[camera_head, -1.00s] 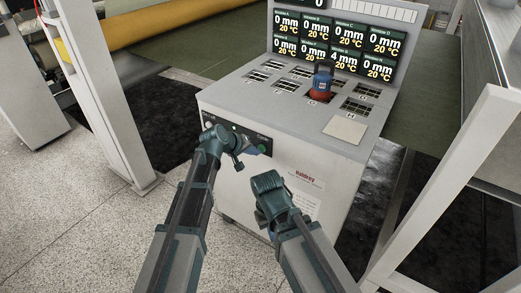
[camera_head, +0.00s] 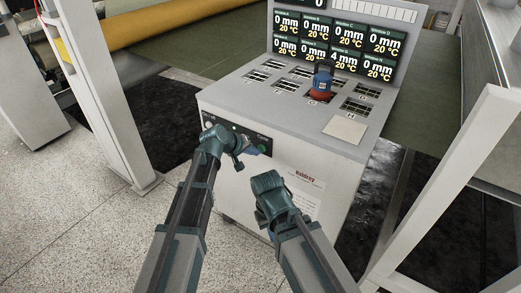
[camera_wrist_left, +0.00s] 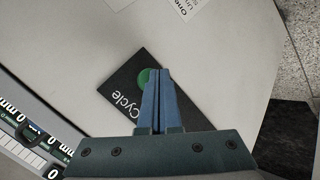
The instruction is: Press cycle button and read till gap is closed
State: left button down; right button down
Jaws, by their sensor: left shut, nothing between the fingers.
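The cycle button is green and shows in the left wrist view (camera_wrist_left: 146,77), on a black panel labelled "Cycle" (camera_wrist_left: 122,97). My left gripper's blue fingers (camera_wrist_left: 157,73) are shut and empty, their tips over or beside the button and partly hiding it. I cannot tell whether they touch it. In the head view the left gripper (camera_head: 261,149) is at the "Cycle" end of the cabinet's front panel (camera_head: 208,122). On the display (camera_head: 343,60), window G reads 4 mm and the other readable windows 0 mm. My right gripper (camera_head: 271,235) is low before the cabinet; its fingers are mostly hidden.
The grey cabinet (camera_head: 292,160) has several grilles on top. A red and blue object with a dark top (camera_head: 321,88) stands among them, beside a blank pale plate (camera_head: 345,129). White posts (camera_head: 108,105) flank the cabinet on both sides. Speckled floor (camera_head: 65,210) is clear at left.

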dwell(0.4)
pick_arm(q)
jog(key=shift+w+d, duration=0.25)
jog(key=shift+w, duration=0.1)
dwell(0.3)
jog(key=shift+s+a, duration=0.25)
jog(key=shift+s, duration=0.1)
jog(key=shift+s+a, duration=0.1)
jog(key=s+a, duration=0.1)
jog(key=s, duration=0.1)
jog(key=s+a, duration=0.2)
jog(key=shift+s+a, duration=0.2)
jog(key=shift+s, duration=0.15)
dwell(0.8)
